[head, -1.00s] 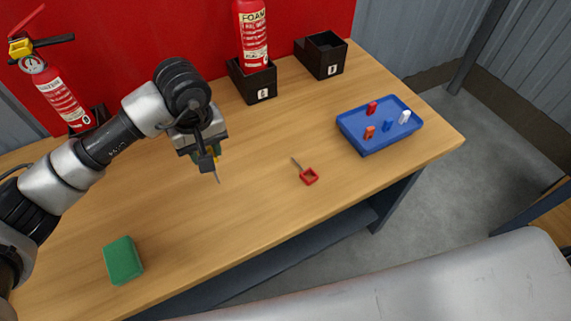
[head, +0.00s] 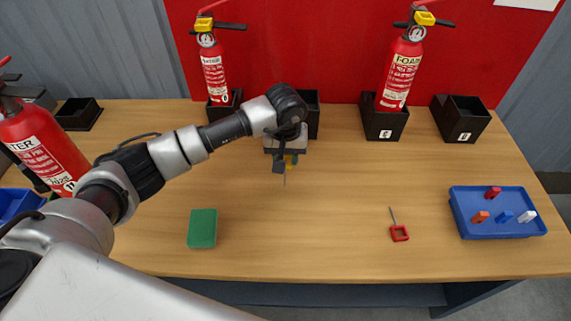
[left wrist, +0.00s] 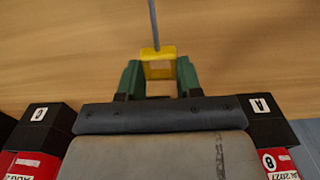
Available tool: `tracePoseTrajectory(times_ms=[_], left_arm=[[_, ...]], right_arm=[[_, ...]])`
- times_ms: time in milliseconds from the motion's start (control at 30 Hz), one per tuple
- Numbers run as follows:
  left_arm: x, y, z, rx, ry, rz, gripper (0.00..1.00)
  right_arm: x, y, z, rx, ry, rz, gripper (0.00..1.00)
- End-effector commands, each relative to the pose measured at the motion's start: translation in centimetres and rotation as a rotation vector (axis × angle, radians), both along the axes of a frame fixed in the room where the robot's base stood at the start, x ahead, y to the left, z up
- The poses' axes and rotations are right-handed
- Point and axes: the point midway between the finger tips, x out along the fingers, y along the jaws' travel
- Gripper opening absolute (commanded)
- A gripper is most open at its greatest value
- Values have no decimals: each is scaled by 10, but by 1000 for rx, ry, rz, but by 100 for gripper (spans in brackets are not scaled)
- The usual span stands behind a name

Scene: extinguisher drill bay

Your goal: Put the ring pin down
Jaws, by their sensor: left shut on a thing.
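My left gripper (head: 287,166) is above the middle of the wooden table (head: 330,230), in front of the black holders. Its green-tipped fingers (left wrist: 158,78) are shut on a yellow ring pin (left wrist: 158,53). The pin's thin grey shaft points away from the fingers in the left wrist view and hangs downward in the head view (head: 285,181). Another ring pin, red (head: 399,233), lies on the table to the right. My right gripper is not in view.
A green block (head: 202,228) lies left of the gripper. A blue tray (head: 497,233) with several small coloured pieces is at the right. Extinguishers (head: 402,68) and black holders (head: 465,118) line the back. The table between block and red pin is clear.

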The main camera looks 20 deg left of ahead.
Motion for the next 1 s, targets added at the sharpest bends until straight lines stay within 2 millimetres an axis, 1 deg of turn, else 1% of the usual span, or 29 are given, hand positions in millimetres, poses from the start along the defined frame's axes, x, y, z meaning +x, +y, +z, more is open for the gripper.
tracePoseTrajectory(times_ms=[167,333,400,600,733,767,900,1000], left_arm=[[0,1,-15,0,3,-1,6],[0,1,-39,-1,4,0,6],[0,1,-41,0,1,0,6],[1,1,-42,1,0,0,6],[1,1,-46,1,0,-1,6],[1,1,-45,1,0,0,38],[0,1,-44,1,0,0,59],[0,1,-44,1,0,0,60]], right_arm=[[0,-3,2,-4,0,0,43],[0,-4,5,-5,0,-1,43],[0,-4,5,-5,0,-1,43],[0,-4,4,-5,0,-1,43],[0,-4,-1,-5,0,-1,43],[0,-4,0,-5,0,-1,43],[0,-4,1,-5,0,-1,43],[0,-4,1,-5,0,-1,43]])
